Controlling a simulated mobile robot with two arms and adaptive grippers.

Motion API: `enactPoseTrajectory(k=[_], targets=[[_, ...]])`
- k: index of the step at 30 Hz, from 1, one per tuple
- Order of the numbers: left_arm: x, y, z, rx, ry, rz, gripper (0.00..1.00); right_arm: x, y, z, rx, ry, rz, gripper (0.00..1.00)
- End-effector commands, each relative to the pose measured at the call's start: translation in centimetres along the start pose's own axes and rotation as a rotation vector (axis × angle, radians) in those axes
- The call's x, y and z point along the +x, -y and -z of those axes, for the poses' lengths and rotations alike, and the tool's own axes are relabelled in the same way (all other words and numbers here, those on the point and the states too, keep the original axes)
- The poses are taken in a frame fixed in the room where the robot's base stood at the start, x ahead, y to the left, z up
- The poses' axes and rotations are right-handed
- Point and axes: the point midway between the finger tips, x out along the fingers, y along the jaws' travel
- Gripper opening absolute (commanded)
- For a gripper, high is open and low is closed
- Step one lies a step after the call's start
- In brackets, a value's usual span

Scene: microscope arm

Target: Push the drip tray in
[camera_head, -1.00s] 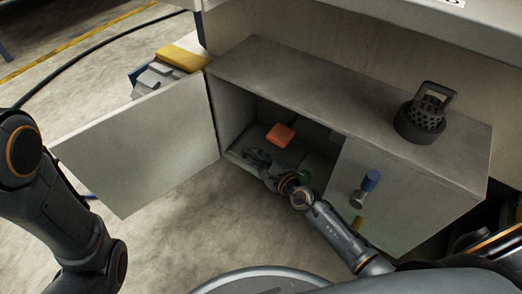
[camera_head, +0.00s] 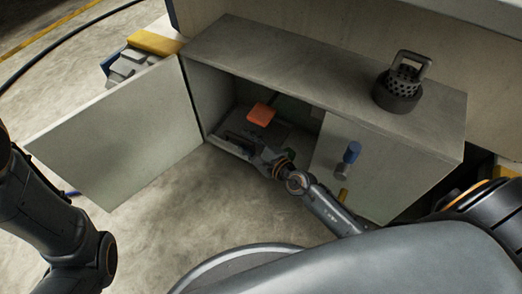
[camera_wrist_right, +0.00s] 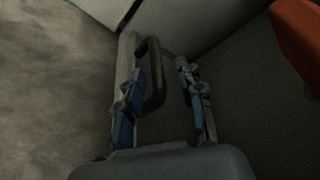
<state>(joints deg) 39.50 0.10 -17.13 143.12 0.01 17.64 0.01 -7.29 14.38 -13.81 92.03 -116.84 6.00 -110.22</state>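The drip tray appears to be the low grey tray (camera_head: 228,147) on the floor of the open cabinet; its outline is dark and partly hidden by my right gripper. In the right wrist view a dark loop handle (camera_wrist_right: 152,78) stands at its front edge. My right gripper (camera_head: 246,144) reaches into the cabinet's left opening, low at the front. In the right wrist view its two fingers (camera_wrist_right: 160,100) are apart, with the handle between them and nearer the left finger. I cannot tell whether they touch it. My left gripper is out of view; only the left arm shows.
An orange block (camera_head: 261,114) lies deeper in the cabinet. The left door (camera_head: 118,135) stands open; the right door (camera_head: 375,170), with a blue-ended handle (camera_head: 350,152), covers the right part. A black perforated holder (camera_head: 398,92) stands on the cabinet top (camera_head: 290,60).

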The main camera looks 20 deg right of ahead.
Motion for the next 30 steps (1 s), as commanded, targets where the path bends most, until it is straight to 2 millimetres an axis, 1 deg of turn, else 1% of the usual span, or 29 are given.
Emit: enactPoseTrajectory(k=[1, 6, 9, 12, 15, 18, 30], targets=[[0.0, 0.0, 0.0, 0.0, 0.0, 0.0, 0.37, -1.3, -0.2, 0.1, 0.0, -0.001, -0.003, 0.37], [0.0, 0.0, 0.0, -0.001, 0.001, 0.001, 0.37, -4.9, -0.1, 0.1, -0.001, -0.002, -0.003, 0.37], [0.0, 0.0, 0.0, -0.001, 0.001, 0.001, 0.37, -6.6, 0.0, 0.1, -0.002, -0.002, -0.001, 0.37], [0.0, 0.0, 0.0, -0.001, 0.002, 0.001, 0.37, -7.7, 0.0, 0.1, -0.002, -0.002, 0.0, 0.37], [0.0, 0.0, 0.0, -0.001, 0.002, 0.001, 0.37, -8.3, 0.1, 0.1, -0.001, -0.002, 0.001, 0.37], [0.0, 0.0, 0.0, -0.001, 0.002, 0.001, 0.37, -8.5, 0.1, 0.1, 0.0, -0.001, 0.002, 0.37], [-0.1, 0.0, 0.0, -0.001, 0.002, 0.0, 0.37, -8.5, 0.1, 0.1, 0.0, -0.001, 0.002, 0.37]])
